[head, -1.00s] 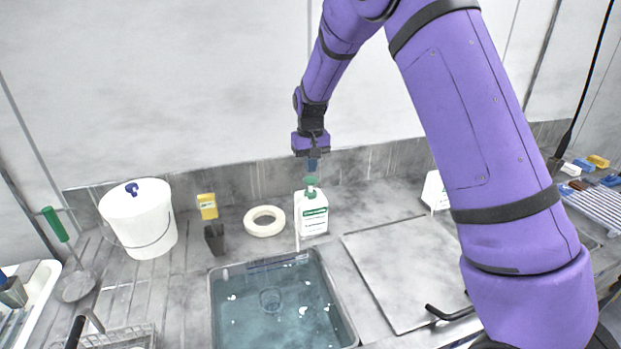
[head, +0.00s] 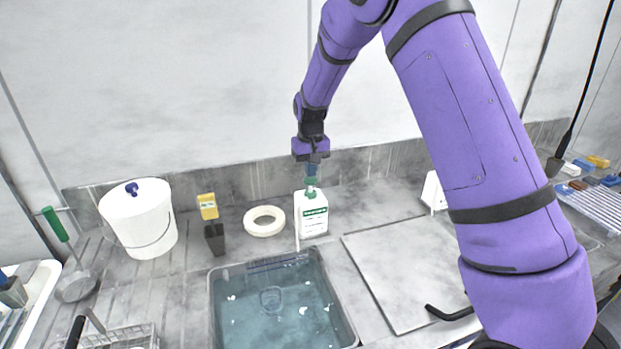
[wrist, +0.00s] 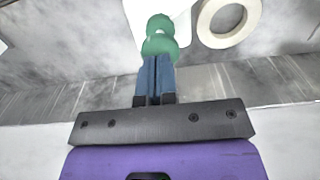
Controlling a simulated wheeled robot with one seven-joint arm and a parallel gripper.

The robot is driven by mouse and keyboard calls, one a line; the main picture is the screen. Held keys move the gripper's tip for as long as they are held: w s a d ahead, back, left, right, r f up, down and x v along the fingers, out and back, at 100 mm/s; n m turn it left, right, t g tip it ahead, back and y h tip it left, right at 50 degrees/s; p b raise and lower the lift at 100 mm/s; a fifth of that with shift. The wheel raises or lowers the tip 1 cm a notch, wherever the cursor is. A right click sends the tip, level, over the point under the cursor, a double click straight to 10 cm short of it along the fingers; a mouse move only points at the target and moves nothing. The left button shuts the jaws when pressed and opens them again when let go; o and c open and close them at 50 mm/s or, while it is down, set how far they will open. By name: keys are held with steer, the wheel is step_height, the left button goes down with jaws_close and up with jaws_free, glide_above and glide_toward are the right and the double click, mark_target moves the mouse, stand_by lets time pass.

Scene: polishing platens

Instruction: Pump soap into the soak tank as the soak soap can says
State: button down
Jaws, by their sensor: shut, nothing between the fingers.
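The soak soap can (head: 313,216) is a white bottle with a green label band and a green pump head (head: 310,186). It stands upright at the back edge of the soak tank (head: 213,305), its white spout tube on the tank side. The tank holds bluish water. My gripper (head: 311,172) points down, shut and empty, right above the pump head. In the wrist view the blue fingertips (wrist: 155,62) are together and meet the green pump head (wrist: 160,38); whether they touch it I cannot tell. The label's small print is too small to read.
A white tape ring (head: 264,209) lies left of the can. A dark holder with a yellow block (head: 207,204) and a white lidded bucket (head: 140,222) stand further left. A flat grey lid (head: 400,275) lies right of the tank. A white sign (head: 436,192) stands behind it.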

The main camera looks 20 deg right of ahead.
steer(key=shift+f, duration=1.3)
steer(key=shift+r, duration=2)
steer(key=shift+f, duration=1.95)
steer(key=shift+r, duration=1.95)
